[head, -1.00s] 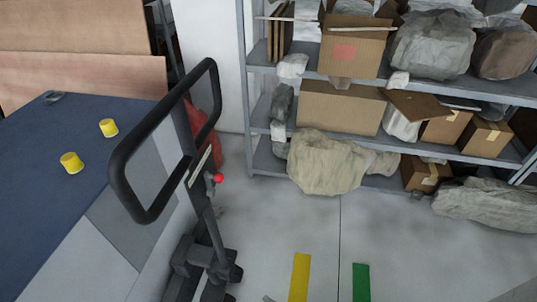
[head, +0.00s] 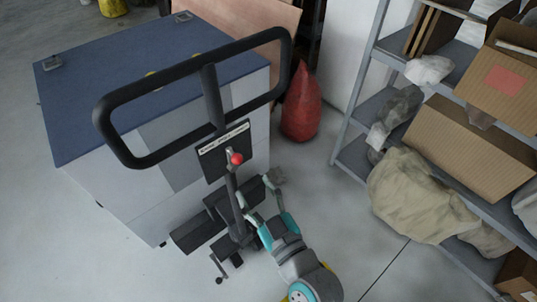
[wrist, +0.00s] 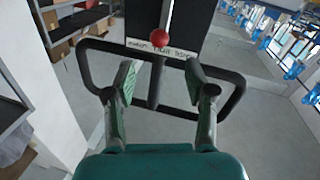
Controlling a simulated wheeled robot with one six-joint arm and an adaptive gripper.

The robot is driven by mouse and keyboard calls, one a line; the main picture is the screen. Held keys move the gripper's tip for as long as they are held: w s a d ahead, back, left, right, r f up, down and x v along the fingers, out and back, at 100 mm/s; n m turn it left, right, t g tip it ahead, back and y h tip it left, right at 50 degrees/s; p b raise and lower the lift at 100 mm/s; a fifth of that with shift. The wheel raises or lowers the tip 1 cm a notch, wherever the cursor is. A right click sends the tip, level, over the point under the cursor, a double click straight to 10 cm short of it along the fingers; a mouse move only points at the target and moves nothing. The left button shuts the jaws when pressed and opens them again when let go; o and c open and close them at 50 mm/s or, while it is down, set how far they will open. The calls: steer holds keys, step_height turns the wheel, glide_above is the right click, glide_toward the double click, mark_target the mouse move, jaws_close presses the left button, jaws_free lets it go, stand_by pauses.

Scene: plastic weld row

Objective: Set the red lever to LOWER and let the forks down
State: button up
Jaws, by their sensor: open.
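The red lever (head: 236,158) is a red ball knob on a short stem. It sits in front of a dark panel with a white label strip (head: 224,138), below the black loop handle (head: 120,140) of a pallet truck. My gripper (head: 262,193) is open and empty, below and right of the knob. In the wrist view the red knob (wrist: 158,37) shows beyond and between the open fingertips (wrist: 160,78), apart from them. The label lettering is too small to read surely. Dark truck parts (head: 205,232) show near the floor; the forks cannot be made out clearly.
A blue-topped cabinet (head: 130,80) stands behind the handle. A red sack-like object (head: 301,105) stands on the floor beyond. A grey shelf rack (head: 350,125) with cartons and a beige wrapped bundle (head: 410,195) is at the right. Floor between truck and rack is clear.

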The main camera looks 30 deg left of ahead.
mark_target(239, 163)
steer(key=x, duration=1)
steer(key=shift+w+a, duration=0.25)
steer(key=shift+a, duration=0.05)
jaws_close()
